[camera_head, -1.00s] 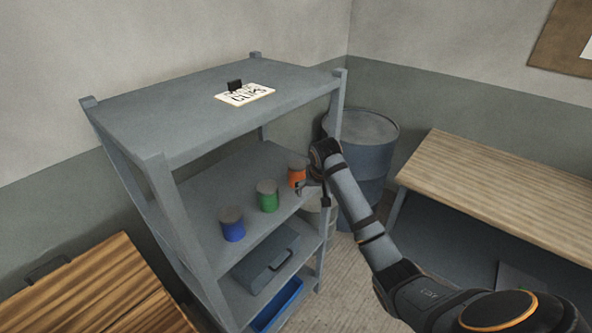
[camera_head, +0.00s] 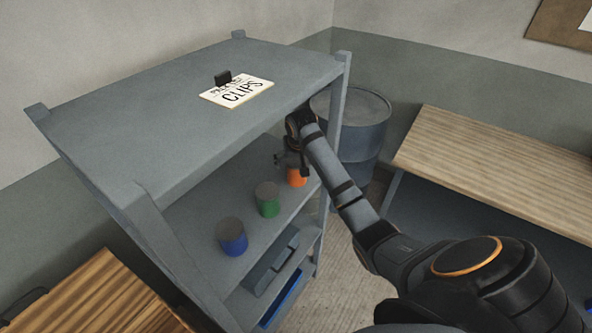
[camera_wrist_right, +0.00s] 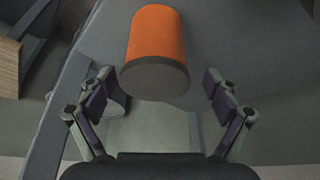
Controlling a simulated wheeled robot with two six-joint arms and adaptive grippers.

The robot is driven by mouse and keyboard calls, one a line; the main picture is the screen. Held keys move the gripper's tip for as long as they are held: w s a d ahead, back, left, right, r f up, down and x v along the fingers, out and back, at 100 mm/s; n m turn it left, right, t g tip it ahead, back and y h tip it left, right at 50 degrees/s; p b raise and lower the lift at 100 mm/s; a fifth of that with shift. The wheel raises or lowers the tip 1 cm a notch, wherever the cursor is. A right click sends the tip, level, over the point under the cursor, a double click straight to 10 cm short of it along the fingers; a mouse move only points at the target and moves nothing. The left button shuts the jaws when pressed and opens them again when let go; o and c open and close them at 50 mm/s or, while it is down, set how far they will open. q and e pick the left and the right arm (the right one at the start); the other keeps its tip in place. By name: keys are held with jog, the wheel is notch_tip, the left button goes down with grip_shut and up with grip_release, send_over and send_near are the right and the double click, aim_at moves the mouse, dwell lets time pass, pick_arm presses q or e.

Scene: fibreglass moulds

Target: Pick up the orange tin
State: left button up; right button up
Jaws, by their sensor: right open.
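The orange tin (camera_head: 297,178) stands on the middle shelf of the grey rack, at the right end of a row of tins. My right gripper (camera_head: 291,160) is at the tin, partly covering its upper part in the head view. In the right wrist view the orange tin (camera_wrist_right: 157,48) lies ahead, between the lines of the two fingers and just beyond their tips. My right gripper (camera_wrist_right: 160,88) is open there, with nothing between its fingers. My left gripper is not in view.
A green tin (camera_head: 267,199) and a blue tin (camera_head: 231,236) stand left of the orange one. The rack's top shelf (camera_head: 170,110) and front post (camera_head: 338,125) are close to my right arm. A drum (camera_head: 360,125) and a wooden bench (camera_head: 490,165) are at the right.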

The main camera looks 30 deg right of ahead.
jog(key=p+x, duration=0.1)
jog(key=x, duration=0.1)
jog(key=p+x, duration=0.1)
jog(key=shift+s+d+f, duration=0.1)
jog(key=shift+d+f, duration=0.05)
jog(key=shift+f, duration=0.25)
jog(key=shift+d+f+p, duration=0.1)
jog(key=shift+f+p, duration=0.2)
jog(key=shift+f, duration=0.35)
jog(key=c, duration=0.7)
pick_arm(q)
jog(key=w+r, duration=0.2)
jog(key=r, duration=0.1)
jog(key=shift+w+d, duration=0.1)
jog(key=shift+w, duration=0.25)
pick_arm(e)
jog(key=c, duration=0.7)
